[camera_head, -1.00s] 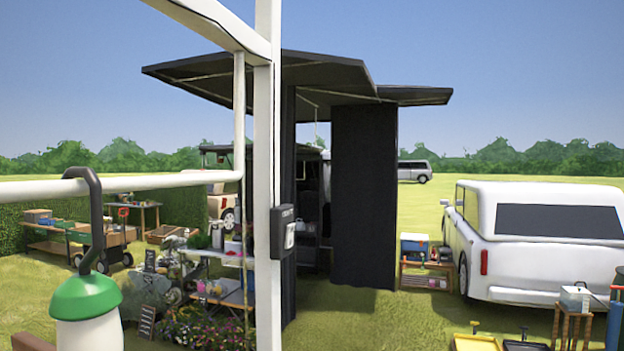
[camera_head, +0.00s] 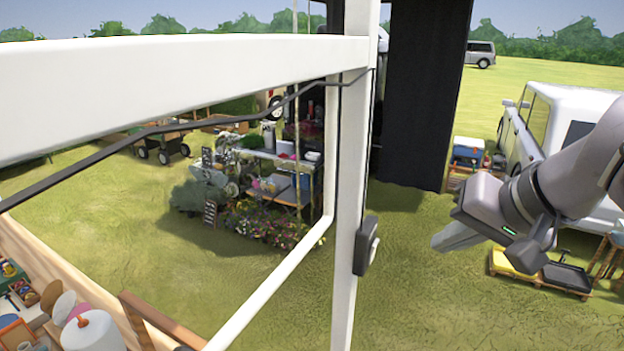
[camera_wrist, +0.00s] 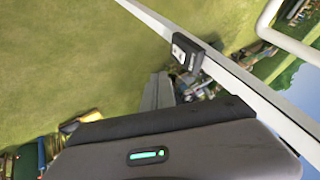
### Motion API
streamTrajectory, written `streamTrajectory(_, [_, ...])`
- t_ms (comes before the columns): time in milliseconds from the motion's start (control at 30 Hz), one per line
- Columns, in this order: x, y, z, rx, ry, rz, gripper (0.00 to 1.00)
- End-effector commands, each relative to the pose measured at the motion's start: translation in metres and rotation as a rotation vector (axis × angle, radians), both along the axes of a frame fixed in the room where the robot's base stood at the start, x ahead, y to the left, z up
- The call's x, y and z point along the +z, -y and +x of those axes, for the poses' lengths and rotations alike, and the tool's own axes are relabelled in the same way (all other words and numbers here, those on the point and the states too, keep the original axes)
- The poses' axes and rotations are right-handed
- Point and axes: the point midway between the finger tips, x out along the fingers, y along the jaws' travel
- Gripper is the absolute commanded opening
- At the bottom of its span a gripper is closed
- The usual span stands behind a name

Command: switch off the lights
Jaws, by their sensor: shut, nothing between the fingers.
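A dark switch box (camera_head: 366,246) with a pale face is fixed to a white post (camera_head: 350,190) in the head view. In the wrist view the same switch box (camera_wrist: 187,51) shows its light face and small rocker on the white post. My gripper (camera_head: 440,243) is right of the switch box, apart from it, with its fingers together and pointing left toward the post. In the wrist view my gripper's fingers (camera_wrist: 158,92) are closed and empty, below and left of the switch box. No lamp can be made out in these frames.
A white beam (camera_head: 180,85) with a dark cable runs left from the post. Yellow and black trays (camera_head: 540,272) lie on a pallet below my arm. A white van (camera_head: 550,125) stands behind it. Grass between gripper and post is clear.

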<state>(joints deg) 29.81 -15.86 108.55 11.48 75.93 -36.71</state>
Motion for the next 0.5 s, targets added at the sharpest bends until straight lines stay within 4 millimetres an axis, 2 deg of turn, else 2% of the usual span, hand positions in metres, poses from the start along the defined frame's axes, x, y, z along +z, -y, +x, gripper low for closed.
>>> streamTrajectory(233, [-0.009, -0.003, 0.006, 0.001, -0.004, 0.002, 0.0])
streamTrajectory(500, [-0.052, -0.016, 0.039, 0.003, -0.005, 0.001, 0.0])
